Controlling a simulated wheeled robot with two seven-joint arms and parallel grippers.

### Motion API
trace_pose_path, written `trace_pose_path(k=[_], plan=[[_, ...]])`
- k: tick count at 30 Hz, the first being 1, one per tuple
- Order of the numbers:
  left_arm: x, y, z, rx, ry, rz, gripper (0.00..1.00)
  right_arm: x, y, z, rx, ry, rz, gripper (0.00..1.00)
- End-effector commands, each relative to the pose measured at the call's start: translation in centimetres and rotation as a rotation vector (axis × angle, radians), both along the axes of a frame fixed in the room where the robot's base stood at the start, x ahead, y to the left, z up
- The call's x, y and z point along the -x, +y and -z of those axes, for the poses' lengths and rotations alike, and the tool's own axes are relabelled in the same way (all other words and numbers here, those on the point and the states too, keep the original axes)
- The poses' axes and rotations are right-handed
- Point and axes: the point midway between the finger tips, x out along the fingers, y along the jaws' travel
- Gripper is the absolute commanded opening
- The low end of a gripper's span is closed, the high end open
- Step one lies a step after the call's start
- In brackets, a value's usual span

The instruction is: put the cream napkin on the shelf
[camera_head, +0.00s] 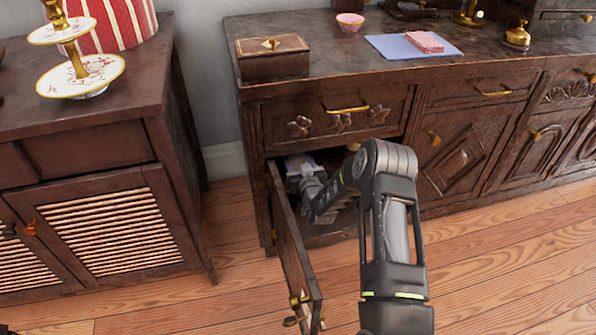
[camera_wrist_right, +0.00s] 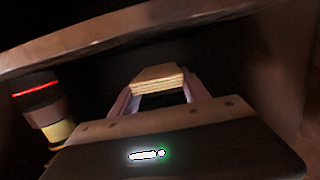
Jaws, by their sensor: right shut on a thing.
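The cream napkin (camera_wrist_right: 158,76) shows in the right wrist view as a small folded stack with layered edges. It sits between the fingertips of my right gripper (camera_wrist_right: 160,95), which is shut on it. In the head view my right arm reaches into the open lower-left compartment of the dark sideboard (camera_head: 335,205), and my right gripper (camera_head: 300,168) is inside it, partly hidden by the cabinet and arm. I cannot make out the napkin there. The wrist view is dark, so I cannot tell whether the napkin touches a shelf surface. My left gripper is not in view.
The cabinet door (camera_head: 290,245) stands open left of my arm. A dark and gold object with a red stripe (camera_wrist_right: 42,108) is close on the left in the wrist view. A wooden box (camera_head: 272,58), pink bowl (camera_head: 350,21) and blue cloth (camera_head: 395,46) are on top.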

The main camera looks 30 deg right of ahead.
Motion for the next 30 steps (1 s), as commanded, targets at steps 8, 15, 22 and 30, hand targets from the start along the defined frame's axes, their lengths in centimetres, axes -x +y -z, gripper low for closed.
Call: trace_pose_path(k=[8, 15, 22, 30], plan=[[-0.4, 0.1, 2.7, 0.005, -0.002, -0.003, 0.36, -0.3, -0.1, 4.4, -0.001, -0.001, 0.0, 0.08], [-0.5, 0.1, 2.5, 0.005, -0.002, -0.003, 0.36, -0.4, -0.1, 4.2, 0.0, 0.0, 0.0, 0.08], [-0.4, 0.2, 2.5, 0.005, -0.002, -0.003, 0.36, -0.4, -0.1, 4.4, 0.0, 0.0, 0.0, 0.57], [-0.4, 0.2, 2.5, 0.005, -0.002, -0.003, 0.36, -0.4, -0.1, 4.4, 0.0, 0.001, 0.0, 0.76]])
